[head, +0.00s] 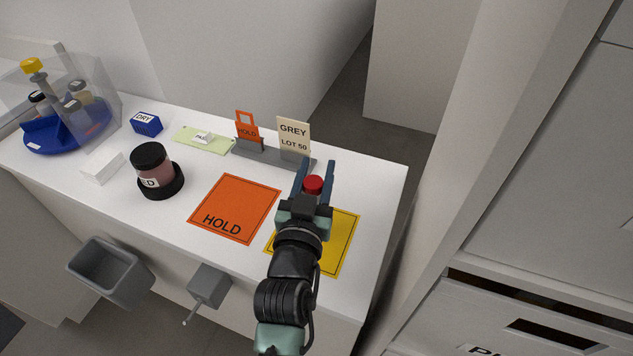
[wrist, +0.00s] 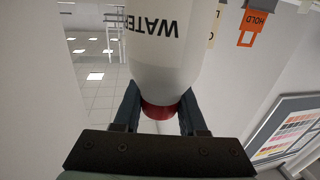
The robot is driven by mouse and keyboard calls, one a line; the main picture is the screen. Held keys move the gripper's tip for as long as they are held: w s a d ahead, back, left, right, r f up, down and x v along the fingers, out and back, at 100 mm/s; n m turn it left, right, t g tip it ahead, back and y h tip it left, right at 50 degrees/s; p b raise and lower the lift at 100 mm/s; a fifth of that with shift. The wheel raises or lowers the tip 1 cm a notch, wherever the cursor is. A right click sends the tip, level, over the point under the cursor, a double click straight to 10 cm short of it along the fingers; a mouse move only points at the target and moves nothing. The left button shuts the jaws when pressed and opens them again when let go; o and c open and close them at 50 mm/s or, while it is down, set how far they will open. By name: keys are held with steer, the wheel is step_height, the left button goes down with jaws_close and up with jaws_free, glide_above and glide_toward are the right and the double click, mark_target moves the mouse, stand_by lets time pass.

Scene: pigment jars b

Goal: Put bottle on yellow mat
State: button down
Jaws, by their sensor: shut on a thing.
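My gripper (head: 318,178) is shut on the bottle, with one blue finger on each side of it. In the head view only the bottle's red cap (head: 314,184) shows between the fingers. In the wrist view the white bottle (wrist: 163,45) carries a WATER label, and its red cap sits between the fingers. The yellow mat (head: 342,245) lies on the white counter, partly covered by my gripper and arm. In the head view the cap appears just beyond the mat's far edge. I cannot tell the bottle's height above the counter.
The orange HOLD mat (head: 235,200) lies left of the yellow one. Behind stand a grey rack (head: 262,153) and a GREY LOT 50 card (head: 294,138). A dark-lidded jar (head: 152,165) is farther left. Bare counter (head: 375,190) lies right of the gripper.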

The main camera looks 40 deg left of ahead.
step_height(320, 180, down, 3)
steer(key=shift+f+b, duration=0.1)
steer(key=shift+b, duration=0.4)
steer(key=shift+c, duration=2.2)
jaws_free()
steer(key=v, duration=1.2)
steer(key=shift+b, duration=0.4)
